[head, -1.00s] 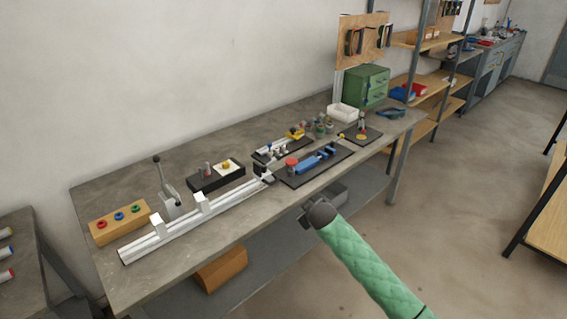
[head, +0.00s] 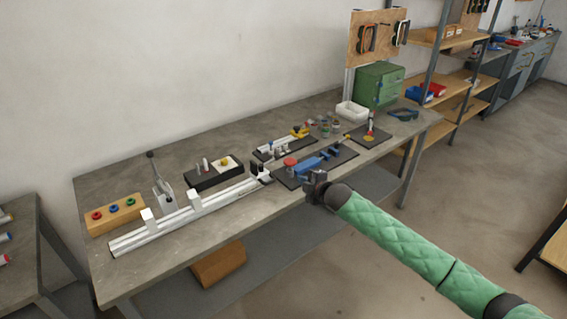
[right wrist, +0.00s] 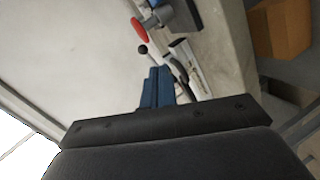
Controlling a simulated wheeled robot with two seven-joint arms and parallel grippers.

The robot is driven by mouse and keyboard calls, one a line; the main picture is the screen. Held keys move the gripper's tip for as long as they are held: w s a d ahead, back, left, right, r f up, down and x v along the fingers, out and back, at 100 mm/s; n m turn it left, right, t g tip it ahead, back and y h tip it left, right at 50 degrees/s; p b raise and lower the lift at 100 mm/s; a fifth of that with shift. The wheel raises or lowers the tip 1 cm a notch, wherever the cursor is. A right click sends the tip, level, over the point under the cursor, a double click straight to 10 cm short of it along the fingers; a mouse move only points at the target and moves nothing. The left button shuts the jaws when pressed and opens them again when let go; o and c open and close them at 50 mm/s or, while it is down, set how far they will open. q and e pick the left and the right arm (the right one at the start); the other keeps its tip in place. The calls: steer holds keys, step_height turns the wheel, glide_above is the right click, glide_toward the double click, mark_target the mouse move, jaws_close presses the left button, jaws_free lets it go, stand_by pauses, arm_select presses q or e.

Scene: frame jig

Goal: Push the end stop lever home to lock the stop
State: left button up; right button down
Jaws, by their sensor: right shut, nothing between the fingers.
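A pale rail (head: 190,215) with two white blocks lies along the front of the bench. A dark block (head: 264,175), which looks like the end stop, sits at the rail's right end; any lever on it is too small to make out. A grey lever (head: 157,170) with a black ball knob leans upright behind the rail's left part. My right gripper (head: 314,187) is shut and empty, near the bench's front edge, right of the rail end. Its blue fingers (right wrist: 157,88) show in the right wrist view, below a black ball knob (right wrist: 143,48) and apart from it. My left gripper is out of view.
A black mat (head: 285,179) with a blue vise (head: 306,164) and a red knob (head: 291,161) lies just beyond my right gripper. A wooden block (head: 100,227) with coloured rings is at the far left. A dark tray (head: 202,182) stands behind the rail.

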mark_target(272, 160)
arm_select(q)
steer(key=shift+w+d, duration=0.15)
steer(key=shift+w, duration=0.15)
arm_select(e)
steer(key=r+n+y, duration=0.1)
steer(key=n, duration=0.1)
steer(key=a+r+n, duration=0.1)
steer(key=n, duration=0.1)
steer(key=shift+s+a+r+t+y, duration=0.1)
steer(key=shift+a+t+y, duration=0.05)
steer(key=shift+t+y, duration=0.2)
steer(key=shift+a, duration=0.1)
